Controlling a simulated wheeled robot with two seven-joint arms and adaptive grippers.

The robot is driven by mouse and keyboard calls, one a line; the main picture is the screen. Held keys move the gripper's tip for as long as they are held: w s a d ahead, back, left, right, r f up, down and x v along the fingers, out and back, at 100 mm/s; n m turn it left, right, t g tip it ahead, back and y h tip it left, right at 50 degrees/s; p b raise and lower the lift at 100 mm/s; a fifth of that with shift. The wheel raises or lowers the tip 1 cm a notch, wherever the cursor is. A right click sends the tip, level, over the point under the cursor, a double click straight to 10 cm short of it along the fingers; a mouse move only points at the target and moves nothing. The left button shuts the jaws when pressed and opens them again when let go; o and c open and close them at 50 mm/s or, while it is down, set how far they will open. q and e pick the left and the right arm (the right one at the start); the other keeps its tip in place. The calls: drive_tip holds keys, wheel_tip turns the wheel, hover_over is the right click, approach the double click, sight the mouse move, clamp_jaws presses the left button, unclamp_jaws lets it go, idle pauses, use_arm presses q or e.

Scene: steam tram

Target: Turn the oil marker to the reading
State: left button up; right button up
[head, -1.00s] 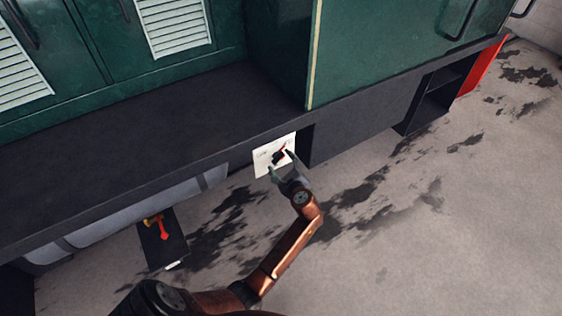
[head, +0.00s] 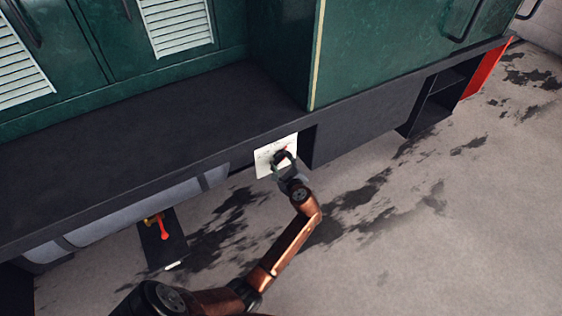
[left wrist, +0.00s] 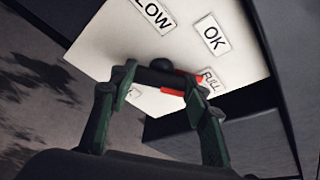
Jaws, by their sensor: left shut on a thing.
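The oil marker, a black knob (left wrist: 158,77) with a red pointer (left wrist: 172,91), sits on a white plate (left wrist: 105,50) with labels. The plate also shows in the head view (head: 264,162), on the tram's dark lower side. The red shows close to FULL. My left gripper (head: 283,158) is shut on the marker, its fingers at both ends of the knob in the left wrist view (left wrist: 155,90). My right gripper is not in view.
A dark panel (head: 160,252) with a red lever (head: 164,232) hangs lower left. A grey cylindrical tank (head: 130,212) runs under the dark ledge (head: 120,150). A dark opening lies just right of the plate. The stained floor to the right is clear.

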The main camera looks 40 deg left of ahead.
use_arm(q)
drive_tip(key=shift+c, duration=1.4)
drive_tip(key=shift+f+n, duration=0.1)
drive_tip(key=shift+n, duration=0.2)
drive_tip(key=shift+s+f+n+t, duration=0.1)
drive_tip(key=shift+n+t, duration=0.3)
drive_tip(key=shift+t, duration=0.1)
drive_tip(key=shift+n+b, duration=0.3)
drive_tip(key=shift+f+n+t+y+b, duration=0.15)
drive_tip(key=shift+n+t+b, duration=0.4)
drive_tip(key=shift+n+b, duration=0.75)
drive_tip(key=shift+r+n+t+y+b, duration=0.1)
drive_tip(key=shift+n+t+y+b, duration=0.15)
drive_tip(key=shift+n+t+b, duration=0.95)
drive_tip(key=shift+f+n+g+y+b, duration=0.15)
drive_tip(key=shift+n+b, duration=0.75)
drive_tip(key=shift+b, duration=0.9)
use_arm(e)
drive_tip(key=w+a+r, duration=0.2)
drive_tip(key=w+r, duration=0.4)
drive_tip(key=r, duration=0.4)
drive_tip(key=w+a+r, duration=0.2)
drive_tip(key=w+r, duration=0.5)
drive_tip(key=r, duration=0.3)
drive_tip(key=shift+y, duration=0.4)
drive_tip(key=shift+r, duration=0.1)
